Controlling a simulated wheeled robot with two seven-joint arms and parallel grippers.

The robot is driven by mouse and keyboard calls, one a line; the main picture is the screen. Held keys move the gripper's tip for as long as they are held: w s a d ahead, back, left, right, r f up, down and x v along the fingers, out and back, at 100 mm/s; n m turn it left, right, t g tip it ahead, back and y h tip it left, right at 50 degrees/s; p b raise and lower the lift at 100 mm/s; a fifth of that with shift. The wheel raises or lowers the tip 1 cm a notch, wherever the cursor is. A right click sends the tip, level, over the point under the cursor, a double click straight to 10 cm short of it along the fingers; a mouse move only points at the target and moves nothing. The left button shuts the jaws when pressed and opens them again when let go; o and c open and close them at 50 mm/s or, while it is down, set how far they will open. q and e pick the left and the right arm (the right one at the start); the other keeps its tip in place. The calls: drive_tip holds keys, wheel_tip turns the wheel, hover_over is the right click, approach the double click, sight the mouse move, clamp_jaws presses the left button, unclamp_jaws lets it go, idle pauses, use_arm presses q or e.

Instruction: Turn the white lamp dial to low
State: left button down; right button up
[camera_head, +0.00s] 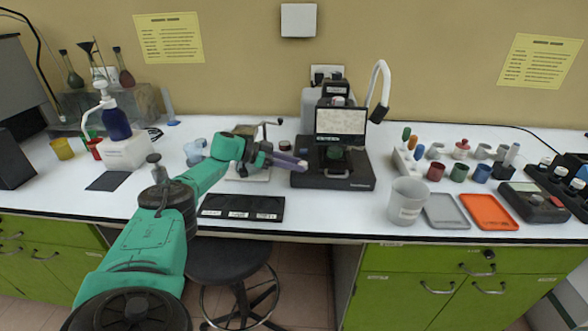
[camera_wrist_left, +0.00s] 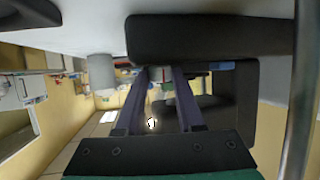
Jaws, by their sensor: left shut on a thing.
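The black analysis device (camera_head: 333,180) with a screen (camera_head: 341,122) stands at the middle of the bench. My left gripper (camera_head: 302,163) reaches in from the left, and its dark purple fingertips meet the left side of the device. In the left wrist view the fingers (camera_wrist_left: 157,80) come close together at the device's dark body (camera_wrist_left: 215,35). They are shut on a small part there, which I take to be the lamp dial. The fingertips mostly hide it, so its marks and setting cannot be read. My right gripper is not in view.
A white curved lamp arm (camera_head: 381,80) rises at the device's right. A grey beaker (camera_head: 405,203), a grey tray (camera_head: 446,212) and an orange tray (camera_head: 489,212) lie to the right. A black labelled mat (camera_head: 242,207) lies in front, left of the device.

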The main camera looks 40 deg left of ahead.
use_arm(q)
drive_tip(key=c, duration=0.5)
unclamp_jaws()
drive_tip(key=shift+w+d, duration=0.1)
drive_tip(key=b+v, duration=0.1)
drive_tip(key=v, duration=1.3)
drive_tip(key=shift+s+a, duration=0.2)
drive_tip(key=shift+s, duration=0.1)
